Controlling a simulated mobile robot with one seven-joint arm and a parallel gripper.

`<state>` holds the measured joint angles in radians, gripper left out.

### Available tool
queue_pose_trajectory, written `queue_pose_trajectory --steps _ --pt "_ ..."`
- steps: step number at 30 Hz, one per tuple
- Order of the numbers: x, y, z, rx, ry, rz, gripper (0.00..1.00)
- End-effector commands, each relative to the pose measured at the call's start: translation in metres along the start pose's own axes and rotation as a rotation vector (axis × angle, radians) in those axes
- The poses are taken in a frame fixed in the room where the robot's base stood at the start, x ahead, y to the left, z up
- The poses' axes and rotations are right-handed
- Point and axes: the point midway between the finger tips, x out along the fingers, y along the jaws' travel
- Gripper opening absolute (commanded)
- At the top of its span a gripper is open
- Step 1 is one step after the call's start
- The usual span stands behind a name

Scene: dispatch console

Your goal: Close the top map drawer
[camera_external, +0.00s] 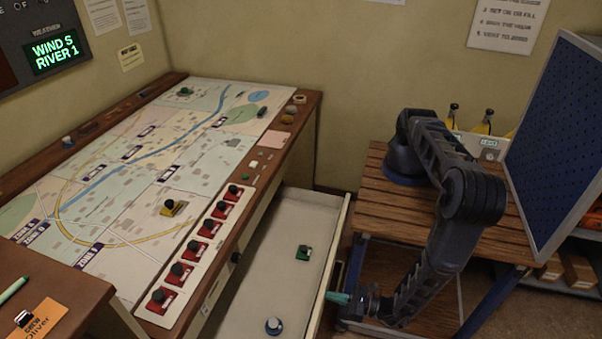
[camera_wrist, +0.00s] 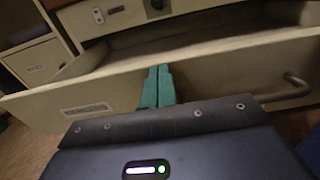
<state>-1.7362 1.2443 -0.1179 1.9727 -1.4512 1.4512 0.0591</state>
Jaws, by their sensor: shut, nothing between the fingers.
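The top map drawer (camera_external: 290,232) is pulled out from under the map table, toward my arm. Its pale inside holds a small green piece (camera_external: 303,253) and a round dark-topped piece (camera_external: 273,325). My gripper (camera_external: 335,297) is shut and empty, with its teal fingertips at the outer side of the drawer front. In the wrist view, the shut fingertips (camera_wrist: 157,85) stand before the drawer front (camera_wrist: 215,75), between its label plate (camera_wrist: 87,109) and its grey bar handle (camera_wrist: 290,90). I cannot tell whether they touch the front.
The map table (camera_external: 190,135) carries a row of red switch blocks (camera_external: 197,250) along its near edge. My arm is mounted on a slatted wooden stand (camera_external: 380,195). A blue panel (camera_external: 560,140) stands at the right. A desk corner (camera_external: 50,275) is at lower left.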

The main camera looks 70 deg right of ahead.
Motion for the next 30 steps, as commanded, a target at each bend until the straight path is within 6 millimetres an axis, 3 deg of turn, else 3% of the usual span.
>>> queue_pose_trajectory --steps 8,14,30 --pt "0.006 0.0 0.0 0.0 0.0 -0.002 0.0" --pt "0.033 -0.001 0.0 0.0 -0.001 -0.003 0.0" --pt "0.177 -0.002 0.0 0.0 -0.002 -0.005 0.0"
